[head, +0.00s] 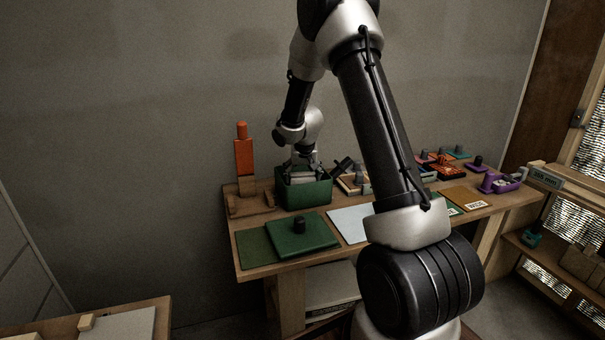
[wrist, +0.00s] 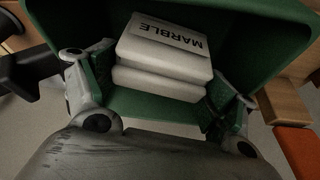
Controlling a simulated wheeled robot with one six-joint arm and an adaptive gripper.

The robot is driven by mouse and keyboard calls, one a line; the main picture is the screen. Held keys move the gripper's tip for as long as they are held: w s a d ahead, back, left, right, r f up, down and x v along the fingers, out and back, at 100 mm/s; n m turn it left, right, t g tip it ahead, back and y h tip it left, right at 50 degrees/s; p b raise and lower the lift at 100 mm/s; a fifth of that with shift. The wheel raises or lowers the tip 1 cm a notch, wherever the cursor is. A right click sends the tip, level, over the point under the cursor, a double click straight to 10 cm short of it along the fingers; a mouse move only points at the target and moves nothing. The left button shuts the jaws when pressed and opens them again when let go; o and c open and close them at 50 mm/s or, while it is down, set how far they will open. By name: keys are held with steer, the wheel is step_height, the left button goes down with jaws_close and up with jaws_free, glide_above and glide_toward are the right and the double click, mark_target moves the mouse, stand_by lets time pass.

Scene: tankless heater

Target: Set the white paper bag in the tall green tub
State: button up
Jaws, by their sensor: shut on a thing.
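The white paper bag (wrist: 160,60) is pale, with two thick layers and the dark word MARBLE on its face. It is between the walls of the tall green tub (wrist: 150,105), and in the head view it shows at the tub's mouth. I cannot tell whether it touches the tub's floor. My gripper (wrist: 157,88) has one finger on each side of the bag and is shut on it. In the head view my gripper (head: 303,160) reaches down over the tub (head: 304,195) at the back left of the table.
An orange bottle-like thing (head: 244,155) stands on a wooden block left of the tub. A green lid with a black knob (head: 301,233) lies in front on the table (head: 290,264). Small boxes and purple things (head: 493,184) lie to the right.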

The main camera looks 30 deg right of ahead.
steer(key=shift+f, duration=0.4)
stand_by(0.4)
steer(key=o, duration=1.1)
steer(key=v, duration=1.2)
steer(key=shift+f, duration=0.1)
